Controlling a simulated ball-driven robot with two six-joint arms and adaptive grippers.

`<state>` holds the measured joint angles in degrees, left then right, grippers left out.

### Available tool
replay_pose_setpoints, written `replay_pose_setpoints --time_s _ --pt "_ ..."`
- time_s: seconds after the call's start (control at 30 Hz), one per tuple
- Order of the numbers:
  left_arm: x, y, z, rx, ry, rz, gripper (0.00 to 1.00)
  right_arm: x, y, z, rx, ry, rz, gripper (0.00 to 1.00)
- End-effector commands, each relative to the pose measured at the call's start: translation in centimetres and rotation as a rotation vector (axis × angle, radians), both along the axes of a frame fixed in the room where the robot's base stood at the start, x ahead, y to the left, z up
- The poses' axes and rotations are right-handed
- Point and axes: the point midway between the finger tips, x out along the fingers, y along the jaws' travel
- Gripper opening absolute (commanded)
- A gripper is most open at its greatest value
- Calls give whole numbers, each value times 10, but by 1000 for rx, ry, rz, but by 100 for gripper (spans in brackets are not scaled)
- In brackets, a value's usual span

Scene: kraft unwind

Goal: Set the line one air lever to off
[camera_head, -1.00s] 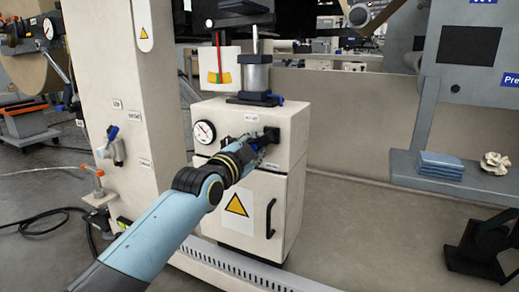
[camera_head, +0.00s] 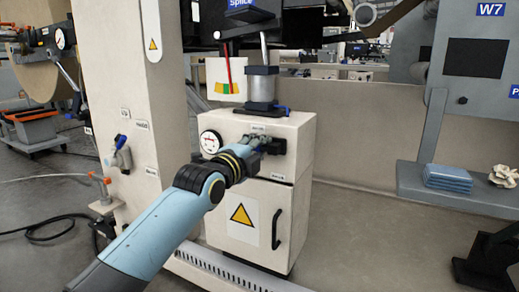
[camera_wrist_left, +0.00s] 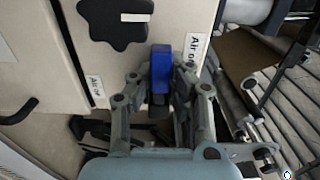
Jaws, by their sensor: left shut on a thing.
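The blue air lever (camera_wrist_left: 161,68) is on the pale panel of the cabinet in the left wrist view, between the fingers of my left gripper (camera_wrist_left: 160,85). The fingers are closed around it from both sides. One air label (camera_wrist_left: 194,48) is just right of the lever, and another (camera_wrist_left: 95,87) is to its left; their last words are hard to read. In the head view my left gripper (camera_head: 258,146) is at the upper front of the cabinet (camera_head: 293,155), where it mostly hides the lever. My right gripper is not in view.
A black knob (camera_wrist_left: 115,20) sits close beside the lever. A round gauge (camera_head: 210,141) is left of my gripper. A door with a black handle (camera_head: 276,230) is below. A grey shelf (camera_head: 415,186) with blue packs (camera_head: 448,178) stands at right.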

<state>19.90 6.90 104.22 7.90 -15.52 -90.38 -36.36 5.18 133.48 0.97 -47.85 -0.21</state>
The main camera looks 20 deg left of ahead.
Motion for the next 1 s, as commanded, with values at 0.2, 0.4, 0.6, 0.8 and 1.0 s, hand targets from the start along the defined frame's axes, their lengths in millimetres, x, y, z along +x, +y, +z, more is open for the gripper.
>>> replay_pose_setpoints --time_s 0.2,0.4,0.6,0.8,1.0 --pt "-1 0 -3 22 6 0 0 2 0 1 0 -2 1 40" --pt "-1 0 -3 24 6 0 0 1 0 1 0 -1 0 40" --pt "-1 0 -3 23 6 0 22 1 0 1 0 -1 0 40" --pt "0 0 -1 22 3 0 40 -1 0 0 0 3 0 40" --pt "-1 0 -1 21 2 0 40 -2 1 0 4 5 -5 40"
